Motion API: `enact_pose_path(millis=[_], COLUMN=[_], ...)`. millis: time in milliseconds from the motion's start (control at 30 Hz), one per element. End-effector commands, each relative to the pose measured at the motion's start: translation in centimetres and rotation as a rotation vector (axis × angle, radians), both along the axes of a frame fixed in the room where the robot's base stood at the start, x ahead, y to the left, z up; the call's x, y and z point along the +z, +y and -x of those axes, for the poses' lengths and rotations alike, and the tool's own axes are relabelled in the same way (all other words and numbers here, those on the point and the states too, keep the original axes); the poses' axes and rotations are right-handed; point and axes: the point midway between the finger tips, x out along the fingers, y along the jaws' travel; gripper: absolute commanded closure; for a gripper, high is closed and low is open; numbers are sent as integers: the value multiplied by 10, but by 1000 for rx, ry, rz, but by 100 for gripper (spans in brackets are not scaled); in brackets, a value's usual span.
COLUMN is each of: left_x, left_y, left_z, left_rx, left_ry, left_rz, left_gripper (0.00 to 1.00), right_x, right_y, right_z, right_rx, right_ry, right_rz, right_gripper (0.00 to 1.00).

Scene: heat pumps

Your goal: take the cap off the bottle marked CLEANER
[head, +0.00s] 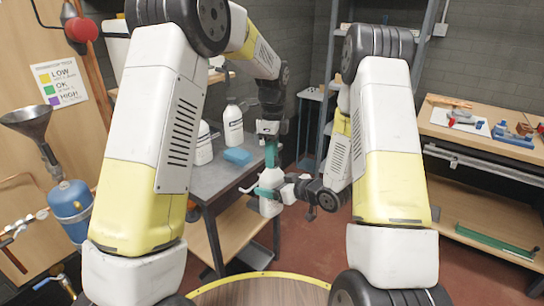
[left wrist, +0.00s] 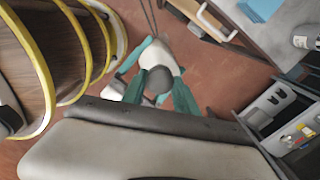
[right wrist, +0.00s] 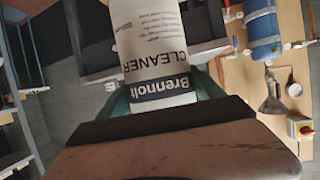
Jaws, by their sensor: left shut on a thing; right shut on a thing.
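The white bottle marked CLEANER (right wrist: 155,45) is held by my right gripper, its label upside down in the right wrist view. In the head view the bottle (head: 270,206) hangs in the air beside the grey table. My right gripper (head: 268,190) is shut around its body from the side. My left gripper (head: 270,152) is above it, fingers pointing down. In the left wrist view its green fingers close on a round dark grey cap (left wrist: 159,78), with the white bottle (left wrist: 160,56) just beyond. I cannot tell whether the cap touches the bottle neck.
A blue tank (head: 70,205) and a funnel (head: 28,122) are at the left. A wooden workbench (head: 470,140) with tools stands at the right. Open floor lies below the bottle.

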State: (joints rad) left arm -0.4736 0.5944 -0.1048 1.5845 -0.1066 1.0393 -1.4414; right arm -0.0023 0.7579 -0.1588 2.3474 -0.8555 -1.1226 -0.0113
Motion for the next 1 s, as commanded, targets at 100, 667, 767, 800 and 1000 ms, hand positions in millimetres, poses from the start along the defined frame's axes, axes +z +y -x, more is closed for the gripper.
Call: enact_pose_path(millis=[100,667,767,800,1000], left_x=[3,4,4,4,4], left_y=[-7,-1,-1,-1,-1], left_z=[-3,-2,-1,-1,0], left_rx=[267,1598,1840,1936,2423], left_ry=[-13,-12,-11,-12,-9], left_rz=[11,5,4,3,0], left_gripper=[100,100,100,100,100], right_x=[2,1,1,1,1], right_y=[9,9,9,8,8], right_z=[4,5,5,5,4], right_rx=[25,23,23,22,20], right_ry=[-4,-3,-3,-3,-2], right_rz=[-5,-4,-4,-4,-3], right_gripper=[100,100,100,100,100])
